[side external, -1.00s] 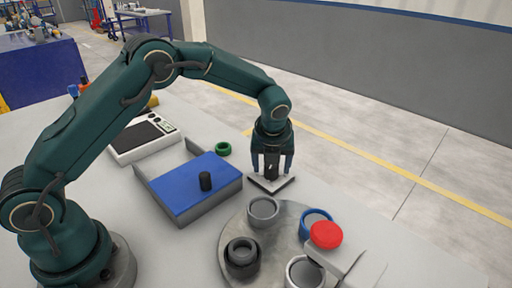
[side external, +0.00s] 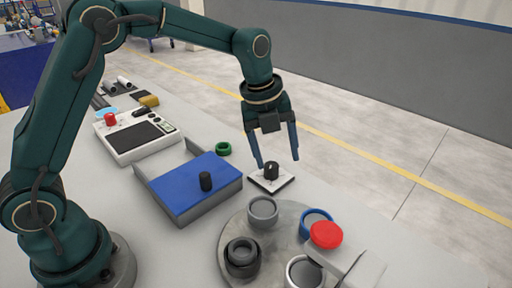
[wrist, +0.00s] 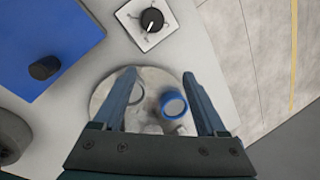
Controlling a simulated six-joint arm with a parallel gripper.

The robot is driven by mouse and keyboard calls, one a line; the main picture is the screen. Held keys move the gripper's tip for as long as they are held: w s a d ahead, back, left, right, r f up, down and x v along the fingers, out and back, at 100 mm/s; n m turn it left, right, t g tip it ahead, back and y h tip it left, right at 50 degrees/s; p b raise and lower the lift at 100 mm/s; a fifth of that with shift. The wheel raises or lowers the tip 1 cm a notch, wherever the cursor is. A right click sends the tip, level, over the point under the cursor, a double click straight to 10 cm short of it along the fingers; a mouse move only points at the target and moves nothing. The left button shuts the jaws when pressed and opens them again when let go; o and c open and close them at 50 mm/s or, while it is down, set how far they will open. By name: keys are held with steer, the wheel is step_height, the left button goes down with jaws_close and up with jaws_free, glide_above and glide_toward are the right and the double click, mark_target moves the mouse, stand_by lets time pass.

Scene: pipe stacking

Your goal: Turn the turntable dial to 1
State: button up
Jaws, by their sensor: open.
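The turntable dial (side external: 271,171) is a black knob with a white pointer line on a small white square plate, beyond the turntable. It also shows in the wrist view (wrist: 152,20), with tick marks around it; the numbers are too small to read. My gripper (side external: 278,164) is open and empty just above the dial, its fingers apart and not seen touching it. In the wrist view my gripper (wrist: 158,72) shows both fingers spread, with the dial beyond them. The round grey turntable (side external: 232,218) carries several pipe rings, among them a grey one (side external: 263,211) and a blue-rimmed one (side external: 316,222).
A blue-topped box (side external: 190,185) with a black knob stands left of the dial. A green ring (side external: 223,148) lies behind it. A white device (side external: 137,136) is farther left. The table right of the dial is clear.

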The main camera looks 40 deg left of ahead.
steer(key=shift+d+r+n+t+h, duration=0.25)
steer(key=shift+n+h, duration=0.45)
steer(key=shift+n, duration=0.45)
steer(key=shift+d+r+n+h, duration=0.2)
steer(key=shift+d+n+h, duration=0.2)
steer(key=shift+n+h, duration=0.5)
steer(key=shift+d+r+n+t+h, duration=0.25)
steer(key=shift+n+h, duration=0.25)
steer(key=shift+n, duration=0.85)
